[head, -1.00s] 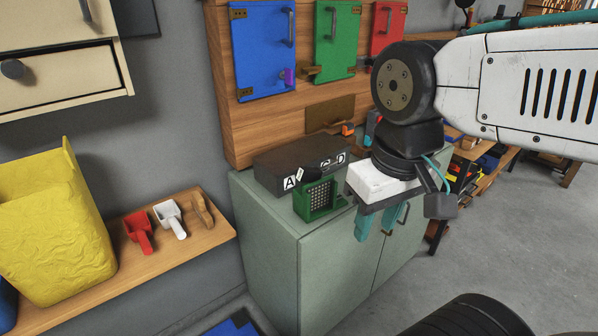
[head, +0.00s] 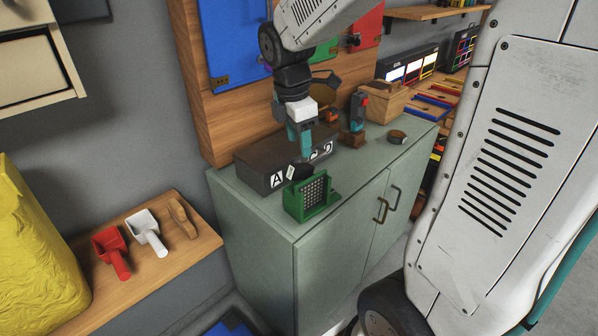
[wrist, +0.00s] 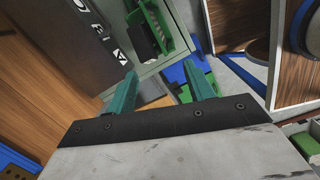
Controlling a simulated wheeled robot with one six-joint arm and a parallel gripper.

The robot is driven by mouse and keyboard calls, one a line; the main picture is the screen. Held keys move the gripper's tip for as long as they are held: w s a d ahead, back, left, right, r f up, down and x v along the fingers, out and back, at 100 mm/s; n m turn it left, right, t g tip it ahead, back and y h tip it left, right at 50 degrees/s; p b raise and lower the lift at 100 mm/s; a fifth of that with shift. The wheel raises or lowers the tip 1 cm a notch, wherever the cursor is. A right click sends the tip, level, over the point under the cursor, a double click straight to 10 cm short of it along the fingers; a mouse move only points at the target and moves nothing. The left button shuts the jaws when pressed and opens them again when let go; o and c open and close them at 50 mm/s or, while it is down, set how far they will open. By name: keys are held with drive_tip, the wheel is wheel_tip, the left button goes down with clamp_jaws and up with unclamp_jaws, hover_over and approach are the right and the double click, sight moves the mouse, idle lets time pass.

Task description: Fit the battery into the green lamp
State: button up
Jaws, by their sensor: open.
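The green lamp (head: 325,193) stands upright on the green-grey cabinet, its grid face toward the front. It also shows at the top of the wrist view (wrist: 183,40). A small black block (head: 302,171) is at the lamp's back top edge. It also shows beside the lamp in the wrist view (wrist: 140,38). It may be the battery; I cannot tell whether it is seated. My gripper (head: 301,152) is open, with teal fingers pointing down, above the dark lettered box and behind the lamp. Nothing shows between its fingers in the wrist view (wrist: 161,82).
The dark box (head: 252,168) with letter labels stands behind the lamp. A wooden panel with coloured doors (head: 228,40) rises behind. A tool (head: 357,112) and a round piece (head: 397,137) stand further right. The cabinet top (head: 365,165) right of the lamp is clear.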

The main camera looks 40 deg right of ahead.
sight(300, 165)
drive_tip(key=w+f+n, duration=0.1)
drive_tip(key=w+d+n, duration=0.1)
drive_tip(key=w+f, duration=0.1)
drive_tip(key=shift+w+d+f+n, duration=0.1)
drive_tip(key=shift+d+f+n, duration=0.2)
drive_tip(key=shift+f+n, duration=0.1)
drive_tip(key=f, duration=0.4)
drive_tip(key=d+f, duration=0.1)
drive_tip(key=f, duration=0.2)
drive_tip(key=shift+w+f, duration=0.1)
drive_tip(key=shift+w, duration=0.05)
clamp_jaws()
